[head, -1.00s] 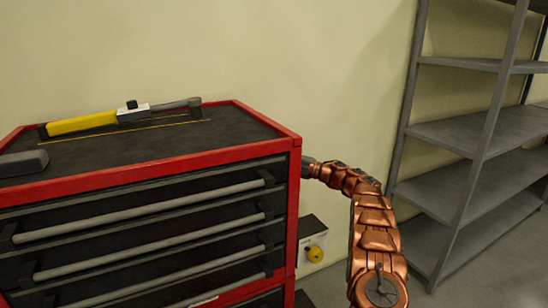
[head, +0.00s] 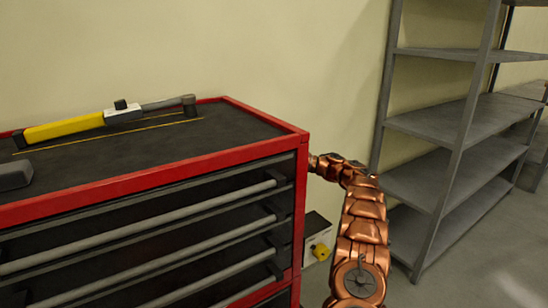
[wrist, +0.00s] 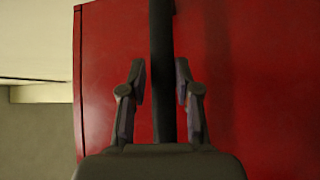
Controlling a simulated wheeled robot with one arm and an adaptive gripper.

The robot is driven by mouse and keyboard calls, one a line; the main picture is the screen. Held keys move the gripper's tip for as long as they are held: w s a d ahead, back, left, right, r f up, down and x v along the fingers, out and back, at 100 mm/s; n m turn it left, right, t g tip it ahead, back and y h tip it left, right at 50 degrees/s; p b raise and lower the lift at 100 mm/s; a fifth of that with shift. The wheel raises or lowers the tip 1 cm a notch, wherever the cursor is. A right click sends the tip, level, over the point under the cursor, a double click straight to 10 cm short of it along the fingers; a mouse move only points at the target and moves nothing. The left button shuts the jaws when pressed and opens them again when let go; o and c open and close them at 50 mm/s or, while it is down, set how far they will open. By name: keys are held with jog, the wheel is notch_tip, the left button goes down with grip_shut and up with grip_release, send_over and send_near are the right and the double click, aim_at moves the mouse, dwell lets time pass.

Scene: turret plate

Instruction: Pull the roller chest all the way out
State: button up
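The red roller chest (head: 150,178) with dark drawers and grey bar handles fills the left of the head view. Its red side panel (wrist: 250,80) fills most of the wrist view. A dark upright bar (wrist: 162,30), seemingly the chest's side handle, runs in front of that panel. My gripper (wrist: 161,88) is open, with one finger on each side of the bar. A gap shows on the left of the bar and a thinner one on the right. In the head view my arm reaches the chest's right side, and the fingers are hidden there.
A yellow-handled tool (head: 105,117) and a dark block (head: 14,175) lie on the chest top. Grey shelving (head: 455,120) stands at right. Open floor (head: 490,265) shows lower right.

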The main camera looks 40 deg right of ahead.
jog(key=o, duration=0.4)
jog(key=shift+s+d+r+t, duration=0.1)
jog(key=shift+d+r+t, duration=0.05)
jog(key=shift+d, duration=0.25)
jog(key=shift+s+d+r+t, duration=0.1)
jog(key=shift+d+r+t, duration=0.05)
jog(key=shift+d, duration=0.2)
jog(key=shift+f, duration=0.1)
jog(key=shift+s, duration=0.1)
jog(key=v, duration=1.2)
jog(key=shift+r, duration=0.25)
